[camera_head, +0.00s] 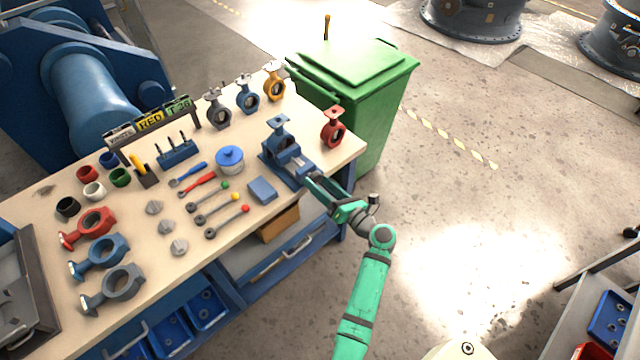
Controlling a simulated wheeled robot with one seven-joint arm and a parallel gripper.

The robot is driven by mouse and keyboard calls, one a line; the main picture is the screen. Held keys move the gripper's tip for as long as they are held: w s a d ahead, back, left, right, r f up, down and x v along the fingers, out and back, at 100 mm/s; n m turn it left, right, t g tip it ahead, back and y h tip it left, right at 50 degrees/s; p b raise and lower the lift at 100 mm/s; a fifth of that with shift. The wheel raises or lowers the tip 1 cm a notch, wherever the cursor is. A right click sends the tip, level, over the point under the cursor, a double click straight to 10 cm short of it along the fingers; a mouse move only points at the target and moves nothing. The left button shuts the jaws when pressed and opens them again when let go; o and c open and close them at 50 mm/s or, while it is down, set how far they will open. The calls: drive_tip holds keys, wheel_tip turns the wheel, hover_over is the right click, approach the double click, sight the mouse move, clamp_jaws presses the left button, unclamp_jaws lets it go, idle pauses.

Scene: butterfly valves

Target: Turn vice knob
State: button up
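A blue vice (282,163) is fixed at the right front corner of the workbench. It holds a blue valve body (279,130) upright in its jaws. My green gripper (318,187) reaches up and left from my wrist to the front end of the vice, where the knob is. The knob is hidden behind or between the gripper's parts. In this view I cannot tell whether the fingers touch it, or whether they are open or shut.
The wooden workbench (130,222) carries valve rings, tools, a blue-lidded pot (230,158) and a blue block (262,190). A red valve (333,127) stands right of the vice. A green bin (353,85) is behind it. Open floor lies to the right.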

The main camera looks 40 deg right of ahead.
drive_tip(key=shift+s, duration=0.1)
drive_tip(key=s, duration=1)
drive_tip(key=shift+s+d, duration=0.3)
drive_tip(key=shift+d, duration=0.1)
drive_tip(key=s+a+f+n+g+h, duration=0.2)
drive_tip(key=s+a+f+n+g, duration=0.1)
drive_tip(key=s+a+f+n, duration=0.45)
drive_tip(key=s+a+f+n+g+h, duration=0.1)
drive_tip(key=s+a+f+n+g, duration=0.25)
drive_tip(key=a+f+n, duration=0.6)
drive_tip(key=s+a+r+n+t+y, duration=0.1)
drive_tip(key=s+a+r+n+t, duration=0.1)
drive_tip(key=s+a+r+n, duration=0.5)
drive_tip(key=s+a+r+n+t, duration=0.2)
drive_tip(key=s+a+r+n, duration=0.5)
drive_tip(key=a+r+n, duration=0.7)
drive_tip(key=n, duration=0.4)
drive_tip(key=shift+r+y, duration=0.2)
drive_tip(key=shift+y, duration=0.2)
